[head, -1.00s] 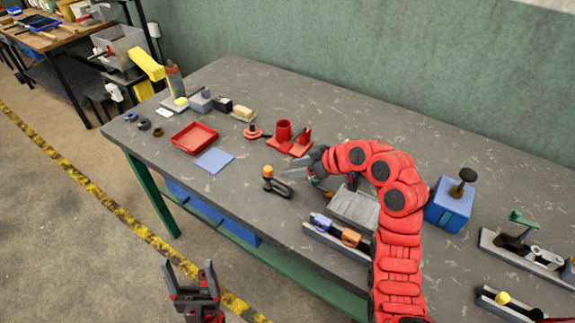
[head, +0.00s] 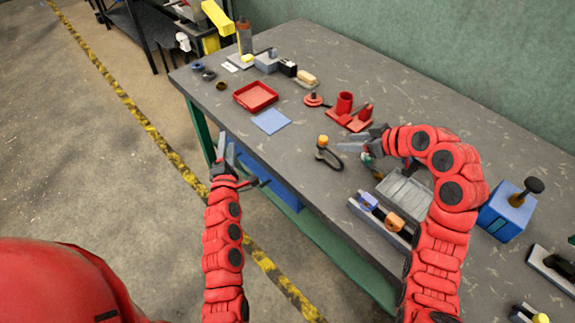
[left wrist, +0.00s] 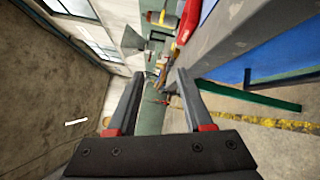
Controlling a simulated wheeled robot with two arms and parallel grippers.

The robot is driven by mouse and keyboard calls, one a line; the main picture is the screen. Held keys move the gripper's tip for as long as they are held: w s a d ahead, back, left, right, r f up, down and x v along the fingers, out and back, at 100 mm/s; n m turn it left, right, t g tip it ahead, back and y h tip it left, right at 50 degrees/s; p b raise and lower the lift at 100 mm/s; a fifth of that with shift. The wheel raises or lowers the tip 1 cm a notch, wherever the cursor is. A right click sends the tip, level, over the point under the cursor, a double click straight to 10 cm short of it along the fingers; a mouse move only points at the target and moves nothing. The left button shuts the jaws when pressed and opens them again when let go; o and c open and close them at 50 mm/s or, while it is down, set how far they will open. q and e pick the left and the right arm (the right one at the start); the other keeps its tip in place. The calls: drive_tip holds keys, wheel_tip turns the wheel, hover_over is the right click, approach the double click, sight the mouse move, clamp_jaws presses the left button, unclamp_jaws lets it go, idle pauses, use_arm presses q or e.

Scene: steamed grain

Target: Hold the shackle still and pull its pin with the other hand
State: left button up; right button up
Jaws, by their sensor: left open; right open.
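The shackle (head: 328,157) is a small dark bow lying on the grey workbench near its front edge, in the head view. Its pin (head: 323,141) has an orange head at the top. My right gripper (head: 353,147) is just to the right of the shackle, low over the bench, its fingers pointing left towards it. It is open and looks apart from the shackle. My left gripper (head: 226,153) is open and empty, in front of the bench's front edge, left of the shackle. The left wrist view shows its spread fingers (left wrist: 157,76) with nothing between them.
A red tray (head: 255,96) and a blue mat (head: 271,122) lie left of the shackle. Red holders (head: 346,108) stand behind it. A grey ribbed block (head: 405,190) and a rack with blue and orange pieces (head: 381,218) lie to the right.

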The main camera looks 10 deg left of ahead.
use_arm(q)
drive_tip(key=d+n+g+h, duration=0.1)
drive_tip(key=d+h, duration=0.2)
drive_tip(key=w+d+n+g+h, duration=0.1)
drive_tip(key=d+h, duration=0.2)
drive_tip(key=w+d+n+g+h, duration=0.1)
drive_tip(key=d+n+h, duration=0.1)
drive_tip(key=d+h, duration=0.1)
drive_tip(key=shift+w+d+f+g+h, duration=0.1)
drive_tip(key=shift+w+d+g+h, duration=0.05)
drive_tip(key=shift+d+g+h, duration=0.35)
drive_tip(key=s+d+h, duration=0.1)
drive_tip(key=d+r+g+h, duration=0.1)
drive_tip(key=d, duration=0.1)
drive_tip(key=s+d+r+g+h, duration=0.1)
drive_tip(key=shift+s+d+n, duration=0.3)
drive_tip(key=shift+s+d, duration=0.05)
drive_tip(key=s+d+r+g+h, duration=0.2)
drive_tip(key=s+d+g+h, duration=0.15)
drive_tip(key=s, duration=0.25)
drive_tip(key=g, duration=0.1)
approach(342, 164)
drive_tip(key=x, duration=1)
drive_tip(key=shift+w+f, duration=0.25)
drive_tip(key=shift+f, duration=0.1)
drive_tip(key=shift+c, duration=0.2)
clamp_jaws()
